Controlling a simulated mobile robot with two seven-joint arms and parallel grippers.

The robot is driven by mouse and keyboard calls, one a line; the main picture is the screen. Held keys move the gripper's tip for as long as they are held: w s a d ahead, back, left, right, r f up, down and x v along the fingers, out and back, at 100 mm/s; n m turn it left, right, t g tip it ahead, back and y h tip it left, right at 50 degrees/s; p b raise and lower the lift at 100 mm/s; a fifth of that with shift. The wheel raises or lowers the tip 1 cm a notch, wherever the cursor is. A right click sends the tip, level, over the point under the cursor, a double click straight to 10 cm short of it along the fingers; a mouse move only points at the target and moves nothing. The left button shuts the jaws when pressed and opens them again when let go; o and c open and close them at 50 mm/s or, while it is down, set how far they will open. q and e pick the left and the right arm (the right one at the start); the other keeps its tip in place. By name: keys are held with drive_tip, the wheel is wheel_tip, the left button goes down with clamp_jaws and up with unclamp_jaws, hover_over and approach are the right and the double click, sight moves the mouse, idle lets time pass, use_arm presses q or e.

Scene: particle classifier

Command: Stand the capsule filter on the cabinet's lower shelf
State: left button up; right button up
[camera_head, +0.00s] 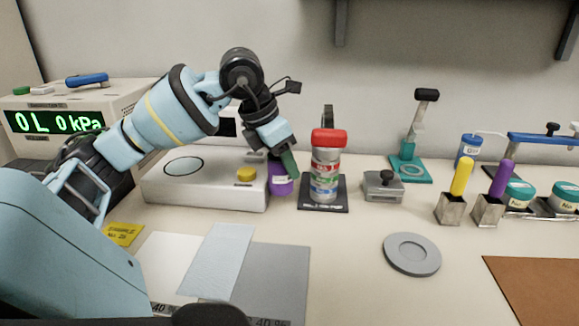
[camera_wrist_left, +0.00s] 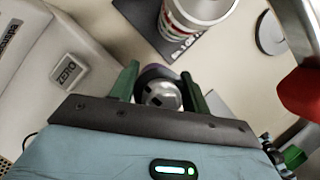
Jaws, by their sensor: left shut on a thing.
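My left gripper (camera_head: 285,162) reaches down from the upper left behind the bench's middle. In the left wrist view its two green fingers (camera_wrist_left: 165,80) are closed on a small round purple item (camera_head: 281,184) with a pale label. From above, the item shows a silvery domed top (camera_wrist_left: 161,95) and a purple rim. It may be the capsule filter, but I cannot be sure. It is beside the white box's right end; whether its base touches the bench is unclear. No cabinet or lower shelf is recognisable. My right gripper is not in view.
A red-capped cylinder (camera_head: 326,170) stands close to the right on a dark plate (camera_head: 338,207). The white box (camera_head: 205,193) is at left. A grey round dish (camera_head: 412,254), metal holders (camera_head: 451,209) and teal-lidded jars (camera_head: 519,191) lie rightward.

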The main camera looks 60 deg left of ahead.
sight(284, 179)
use_arm(q)
wheel_tip(284, 179, down, 4)
drive_tip(key=shift+r+b, duration=0.1)
drive_tip(key=shift+b, duration=0.6)
drive_tip(key=shift+f, duration=0.25)
drive_tip(key=shift+f, duration=0.15)
drive_tip(key=o, duration=1.3)
drive_tip(key=shift+c, duration=0.2)
